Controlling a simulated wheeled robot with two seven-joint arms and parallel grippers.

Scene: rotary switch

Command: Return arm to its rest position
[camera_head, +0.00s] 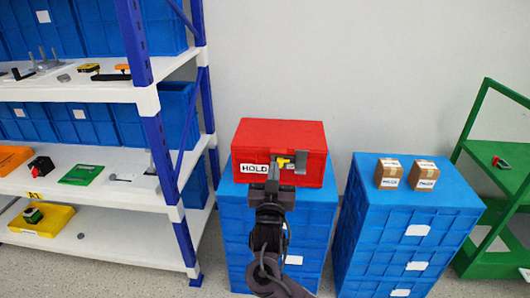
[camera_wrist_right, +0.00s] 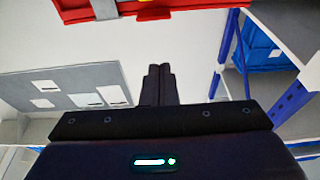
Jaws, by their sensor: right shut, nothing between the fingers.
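My right arm reaches up from the bottom of the head view. My right gripper (camera_head: 273,168) is in front of the box, just left of and below the knob; whether it touches the box is unclear. In the right wrist view the gripper (camera_wrist_right: 159,70) has its fingers together and empty, with the red box (camera_wrist_right: 95,12) at the top edge. My left gripper is not in view.
A white and blue shelf (camera_head: 150,100) with bins and small parts stands at left. A second blue crate stack (camera_head: 405,225) with two cardboard boxes (camera_head: 388,174) is at right, beside a green rack (camera_head: 468,125). A narrow gap separates the crate stacks.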

